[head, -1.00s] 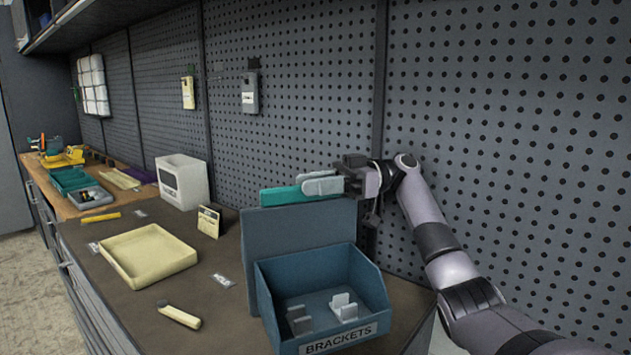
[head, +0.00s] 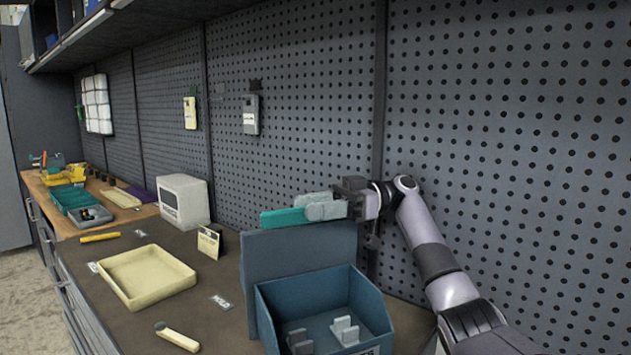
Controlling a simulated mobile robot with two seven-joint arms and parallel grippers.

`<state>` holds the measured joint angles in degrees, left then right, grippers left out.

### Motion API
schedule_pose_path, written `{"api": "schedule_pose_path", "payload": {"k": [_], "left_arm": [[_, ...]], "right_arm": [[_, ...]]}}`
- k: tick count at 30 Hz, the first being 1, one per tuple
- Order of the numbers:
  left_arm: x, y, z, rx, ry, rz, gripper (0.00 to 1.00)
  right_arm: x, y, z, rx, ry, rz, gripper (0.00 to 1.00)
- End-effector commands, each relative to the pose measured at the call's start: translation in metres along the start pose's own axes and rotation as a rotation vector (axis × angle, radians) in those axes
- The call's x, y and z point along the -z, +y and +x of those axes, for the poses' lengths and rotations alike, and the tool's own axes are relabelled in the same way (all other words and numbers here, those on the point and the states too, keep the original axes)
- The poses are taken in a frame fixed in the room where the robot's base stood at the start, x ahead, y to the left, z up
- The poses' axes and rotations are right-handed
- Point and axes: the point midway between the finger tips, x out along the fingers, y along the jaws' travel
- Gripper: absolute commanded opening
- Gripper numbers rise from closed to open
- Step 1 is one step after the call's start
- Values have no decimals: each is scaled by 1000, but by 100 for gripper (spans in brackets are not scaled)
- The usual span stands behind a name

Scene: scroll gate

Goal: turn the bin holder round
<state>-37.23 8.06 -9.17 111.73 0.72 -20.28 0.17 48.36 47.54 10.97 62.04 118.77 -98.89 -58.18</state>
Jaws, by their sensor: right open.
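The bin holder shows as an upright grey-blue panel (head: 298,248) on the bench, with a blue open bin (head: 335,287) on its near side. The bin has several grey brackets (head: 345,330) in it, and its front is cut off by the lower picture edge. A teal piece (head: 284,218) shows just above the panel's top edge; what it belongs to is partly hidden. My right gripper (head: 322,207) is open, at the panel's top edge beside the teal piece. I cannot tell whether it touches either. My left gripper is not in view.
A pegboard wall (head: 480,130) stands close behind the holder and my right arm. A cream tray (head: 146,277), a small card (head: 209,241), a pale-handled tool (head: 177,336) and a white box (head: 183,201) are on the bench to the left.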

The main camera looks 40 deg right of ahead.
Motion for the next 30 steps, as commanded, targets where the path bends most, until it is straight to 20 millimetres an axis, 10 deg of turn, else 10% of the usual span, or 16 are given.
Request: {"api": "schedule_pose_path", "payload": {"k": [30], "left_arm": [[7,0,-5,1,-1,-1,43]], "right_arm": [[139,0,0,0,2,-3,45]]}}
